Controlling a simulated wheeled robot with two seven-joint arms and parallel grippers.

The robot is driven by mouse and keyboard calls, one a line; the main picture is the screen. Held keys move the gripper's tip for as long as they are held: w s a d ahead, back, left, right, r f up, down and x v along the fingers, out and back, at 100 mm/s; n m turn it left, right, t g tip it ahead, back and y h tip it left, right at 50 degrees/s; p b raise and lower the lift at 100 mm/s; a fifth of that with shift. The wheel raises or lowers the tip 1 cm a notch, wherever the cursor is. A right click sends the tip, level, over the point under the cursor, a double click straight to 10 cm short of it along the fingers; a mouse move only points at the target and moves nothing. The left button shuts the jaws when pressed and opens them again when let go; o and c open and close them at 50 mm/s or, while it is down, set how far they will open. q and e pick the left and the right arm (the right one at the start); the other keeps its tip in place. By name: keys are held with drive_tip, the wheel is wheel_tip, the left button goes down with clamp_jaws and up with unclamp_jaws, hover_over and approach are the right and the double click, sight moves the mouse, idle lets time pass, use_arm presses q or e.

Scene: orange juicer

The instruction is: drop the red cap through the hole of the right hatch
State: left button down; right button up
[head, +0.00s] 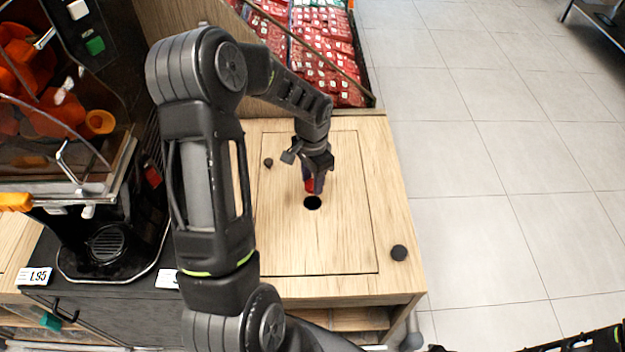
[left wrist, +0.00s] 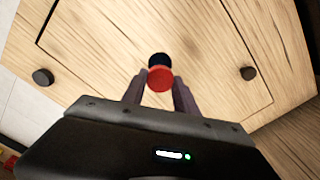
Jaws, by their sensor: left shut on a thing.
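My left gripper (head: 314,176) is shut on the red cap (head: 309,186). In the left wrist view the red cap (left wrist: 159,79) sits between the two fingertips of my left gripper (left wrist: 160,88). The round black hole (head: 312,203) of the wooden hatch (head: 340,240) lies just in front of the cap in the head view. In the left wrist view the hole (left wrist: 159,59) is partly covered by the cap. The cap appears to be above the hatch, close to the hole; the exact height cannot be told. My right gripper is not clearly in view.
A black knob (head: 399,253) sits at the counter's front right, and a smaller one (head: 268,162) at the hatch's back left. The orange juicer (head: 75,130) stands at the left. Red packaged goods (head: 325,60) lie in a bin behind.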

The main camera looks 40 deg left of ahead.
use_arm(q)
drive_tip(key=shift+f, duration=0.1)
drive_tip(key=shift+f+b, duration=1.35)
drive_tip(key=shift+f, duration=0.6)
drive_tip(key=shift+f+b, duration=0.8)
idle(0.5)
drive_tip(key=c, duration=0.6)
unclamp_jaws()
drive_tip(key=shift+o, duration=0.2)
drive_tip(key=shift+r, duration=0.15)
